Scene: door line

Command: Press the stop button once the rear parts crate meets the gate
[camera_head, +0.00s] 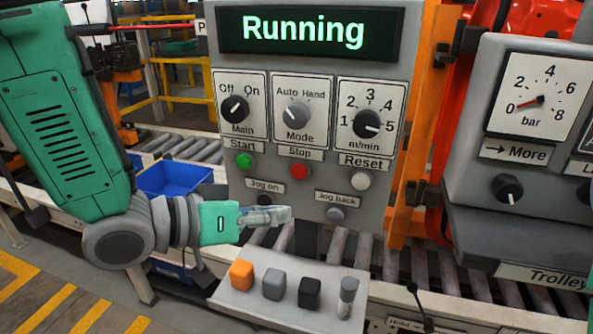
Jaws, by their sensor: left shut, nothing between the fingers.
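The red stop button (299,171) sits under the "Stop" label on the grey control panel (390,215). The panel's display (303,31) reads "Running". My left gripper (284,214) is shut and empty, pointing right in front of the panel's lower part. It shows below the stop button and partly covers the area by "Jog on". A blue crate (172,180) is on the roller line behind my left arm, partly hidden; I cannot tell if it is the rear parts crate. I cannot make out the gate. My right gripper is not in view.
The green start button (245,161) and white reset button (360,180) flank the stop button. A small shelf (225,295) below holds orange, grey and black blocks and a small cylinder. A gauge box (520,140) stands at the right.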

